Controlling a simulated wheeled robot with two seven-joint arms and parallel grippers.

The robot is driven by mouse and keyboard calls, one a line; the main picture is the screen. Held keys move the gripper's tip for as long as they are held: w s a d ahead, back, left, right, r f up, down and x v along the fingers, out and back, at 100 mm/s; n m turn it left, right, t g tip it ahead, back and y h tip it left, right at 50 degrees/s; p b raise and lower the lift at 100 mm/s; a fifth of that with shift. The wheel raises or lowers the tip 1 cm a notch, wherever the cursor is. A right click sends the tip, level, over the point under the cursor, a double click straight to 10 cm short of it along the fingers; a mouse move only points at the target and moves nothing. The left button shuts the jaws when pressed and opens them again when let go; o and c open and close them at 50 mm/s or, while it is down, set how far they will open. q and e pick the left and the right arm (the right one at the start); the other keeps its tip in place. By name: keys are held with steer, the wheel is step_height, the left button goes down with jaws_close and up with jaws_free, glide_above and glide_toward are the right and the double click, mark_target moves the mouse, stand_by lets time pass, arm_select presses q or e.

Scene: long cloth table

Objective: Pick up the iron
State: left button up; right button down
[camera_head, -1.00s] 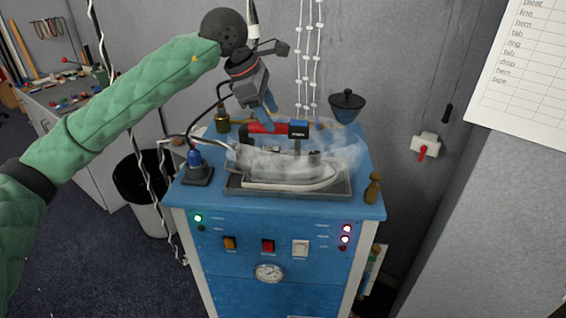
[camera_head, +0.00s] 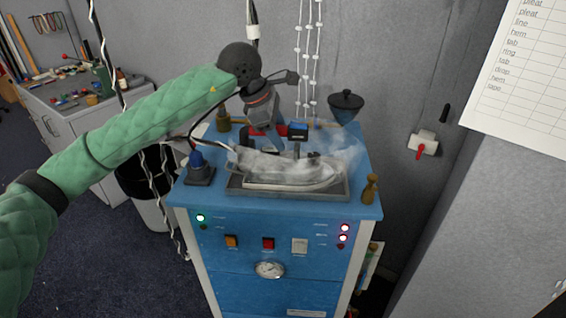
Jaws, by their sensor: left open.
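The iron (camera_head: 300,176) sits on a grey tray (camera_head: 240,188) on top of the blue cabinet. White steam hides much of its upper body. Its handle (camera_head: 297,130), with a blue-black end and red parts, stands out above the steam. My left gripper (camera_head: 268,132) points down at the handle's left part from above and behind. Its fingers are open and partly lost among the handle and steam. I cannot tell whether they touch the handle. My right gripper is not in view.
On the cabinet (camera_head: 270,226) stand a blue-topped bottle (camera_head: 197,168) at left, a wooden figure-like piece (camera_head: 370,188) at right and a dark funnel-shaped pot (camera_head: 346,106) behind. Cables hang behind my left arm. A bin (camera_head: 150,205) stands on the floor at left.

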arm_select(q)
steer(key=shift+c, duration=0.4)
jaws_close()
steer(key=shift+r, duration=0.15)
